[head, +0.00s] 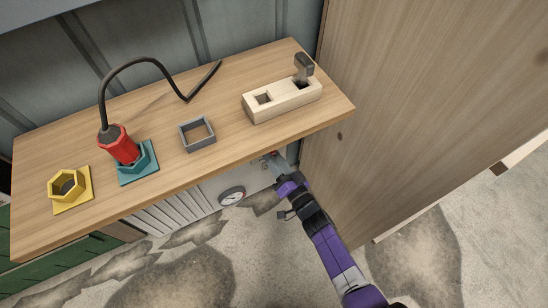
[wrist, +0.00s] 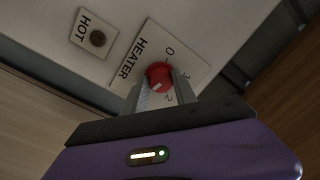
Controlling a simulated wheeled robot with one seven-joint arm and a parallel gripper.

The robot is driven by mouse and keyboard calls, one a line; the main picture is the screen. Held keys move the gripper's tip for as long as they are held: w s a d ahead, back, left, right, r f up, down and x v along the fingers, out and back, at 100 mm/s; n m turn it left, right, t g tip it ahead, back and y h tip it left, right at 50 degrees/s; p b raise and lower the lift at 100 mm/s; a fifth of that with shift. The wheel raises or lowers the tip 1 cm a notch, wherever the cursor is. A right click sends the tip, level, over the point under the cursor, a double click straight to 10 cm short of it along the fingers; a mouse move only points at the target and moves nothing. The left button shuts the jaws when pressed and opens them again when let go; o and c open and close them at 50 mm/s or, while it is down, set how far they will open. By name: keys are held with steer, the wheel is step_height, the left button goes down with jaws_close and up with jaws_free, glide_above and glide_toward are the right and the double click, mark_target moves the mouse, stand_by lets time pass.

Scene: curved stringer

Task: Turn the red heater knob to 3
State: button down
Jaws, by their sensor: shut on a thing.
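The red heater knob (wrist: 158,75) sits on a white plate marked HEATER (wrist: 143,58) in the wrist view. A 3 cannot be made out. A pale mark shows on the knob's lower side; its exact reading is unclear. My gripper (wrist: 162,84) is shut on the knob, one finger on each side. In the head view my gripper (head: 272,158) reaches under the bench's front edge, and only a little red shows there.
A HOT plate with a round brown part (wrist: 97,39) is beside the heater plate. The wooden bench top (head: 240,150) overhangs my gripper, with a tall wooden panel (head: 420,90) close at right. A round dial (head: 232,196) and white slats (head: 170,217) are to the left.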

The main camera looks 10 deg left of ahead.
steer(key=c, duration=1)
jaws_free()
steer(key=p+v, duration=0.3)
steer(key=v, duration=0.4)
steer(key=shift+s+d, duration=0.25)
steer(key=shift+s, duration=0.05)
